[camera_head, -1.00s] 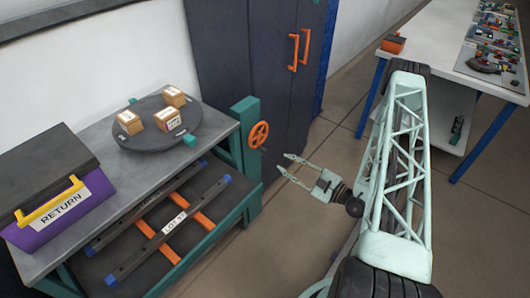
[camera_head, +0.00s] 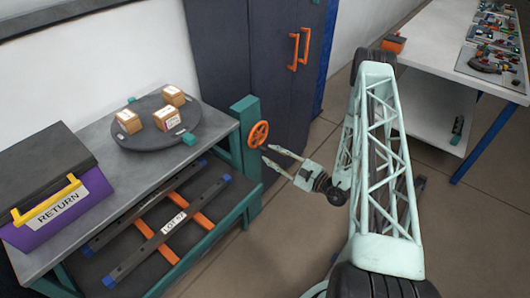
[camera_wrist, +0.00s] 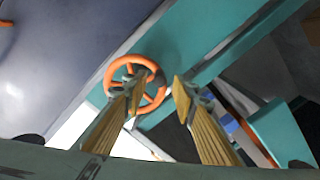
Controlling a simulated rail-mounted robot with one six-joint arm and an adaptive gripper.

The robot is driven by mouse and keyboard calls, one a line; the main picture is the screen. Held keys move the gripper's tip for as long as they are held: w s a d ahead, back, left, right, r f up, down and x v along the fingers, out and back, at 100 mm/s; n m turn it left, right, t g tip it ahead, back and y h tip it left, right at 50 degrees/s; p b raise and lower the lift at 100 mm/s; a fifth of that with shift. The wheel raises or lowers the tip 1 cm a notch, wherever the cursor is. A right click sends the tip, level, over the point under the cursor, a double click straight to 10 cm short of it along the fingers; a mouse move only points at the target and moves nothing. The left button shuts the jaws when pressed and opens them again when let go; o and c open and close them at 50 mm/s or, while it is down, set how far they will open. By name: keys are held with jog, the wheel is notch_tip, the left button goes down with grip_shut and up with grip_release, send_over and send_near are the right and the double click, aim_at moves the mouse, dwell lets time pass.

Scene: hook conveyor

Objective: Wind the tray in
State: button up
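An orange spoked handwheel (camera_head: 258,134) is mounted on a teal post at the right end of the grey bench. It also shows in the wrist view (camera_wrist: 113,74), partly behind one finger. My gripper (camera_head: 266,154) is open and empty, its fingers pointing left, with the tips close to the wheel's lower right. In the wrist view, the left fingertip overlaps the wheel and the right fingertip is clear of its rim; contact cannot be told. Below the bench top is a dark teal-edged tray or shelf (camera_head: 222,207), bearing two dark bars with blue ends and orange crosspieces; one is labelled LOT 57.
A round dark turntable (camera_head: 140,142) with three small boxes sits on the bench top. A purple RETURN box (camera_head: 85,210) with a yellow handle stands left. A dark cabinet (camera_head: 275,60) is behind the wheel. A white table (camera_head: 440,60) stands right. The floor between is open.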

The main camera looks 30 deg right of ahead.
aim_at(265, 151)
jog(key=shift+x, duration=1.9)
grip_shut()
